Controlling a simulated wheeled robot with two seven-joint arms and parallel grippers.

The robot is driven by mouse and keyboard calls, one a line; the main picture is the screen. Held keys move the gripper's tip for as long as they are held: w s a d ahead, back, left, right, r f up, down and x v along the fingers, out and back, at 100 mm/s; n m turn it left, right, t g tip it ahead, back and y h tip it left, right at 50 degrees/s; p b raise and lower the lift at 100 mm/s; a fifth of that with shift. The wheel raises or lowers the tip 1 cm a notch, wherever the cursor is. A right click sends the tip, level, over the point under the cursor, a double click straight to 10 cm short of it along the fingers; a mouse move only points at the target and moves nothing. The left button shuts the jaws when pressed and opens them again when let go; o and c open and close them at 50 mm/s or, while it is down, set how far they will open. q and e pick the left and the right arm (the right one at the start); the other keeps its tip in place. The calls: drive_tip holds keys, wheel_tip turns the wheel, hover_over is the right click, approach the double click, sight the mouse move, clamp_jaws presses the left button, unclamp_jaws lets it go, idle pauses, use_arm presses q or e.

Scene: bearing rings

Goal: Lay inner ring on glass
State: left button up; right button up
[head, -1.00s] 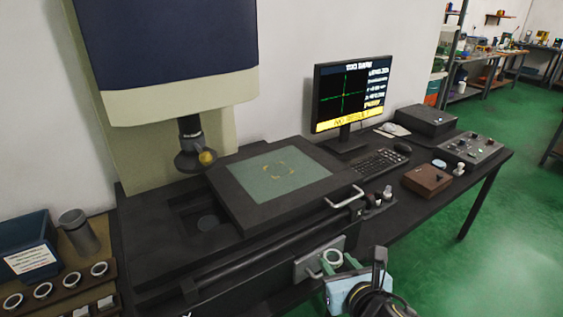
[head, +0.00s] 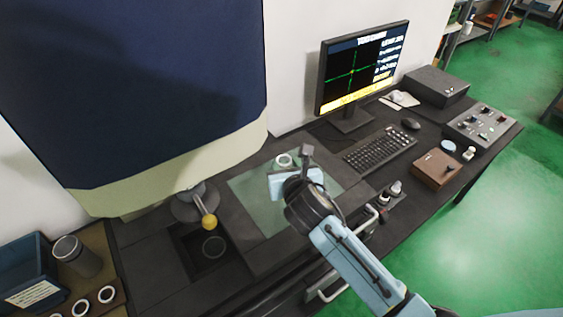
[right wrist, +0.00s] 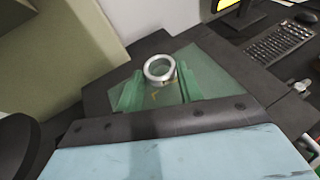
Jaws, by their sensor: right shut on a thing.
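The inner ring (head: 283,160) is a small pale metal ring. My right gripper (right wrist: 160,82) is shut on it, with green fingers on either side of the ring in the right wrist view (right wrist: 160,68). In the head view the ring shows just beyond the gripper body, over the far part of the greenish glass (head: 250,192). The glass is set in a dark stage plate and also shows in the right wrist view (right wrist: 207,72). I cannot tell whether the ring touches the glass. My right arm hides part of the glass. My left gripper is out of view.
A probe with a yellow ball (head: 209,222) hangs left of the glass under the big blue and cream machine head (head: 170,80). A monitor (head: 360,68) and keyboard (head: 380,151) stand to the right. Several other rings (head: 107,293) sit on a rack at lower left.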

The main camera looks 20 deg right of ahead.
drive_tip(key=shift+w+a, duration=0.2)
drive_tip(key=shift+w, duration=0.1)
wheel_tip(320, 180, down, 6)
drive_tip(key=shift+s+f+b, duration=0.1)
drive_tip(key=shift+b, duration=0.6)
wheel_tip(320, 180, down, 3)
drive_tip(key=shift+f+b, duration=0.1)
drive_tip(key=shift+b, duration=0.35)
drive_tip(key=shift+f, duration=0.1)
drive_tip(key=shift+f, duration=0.15)
drive_tip(key=o, duration=1)
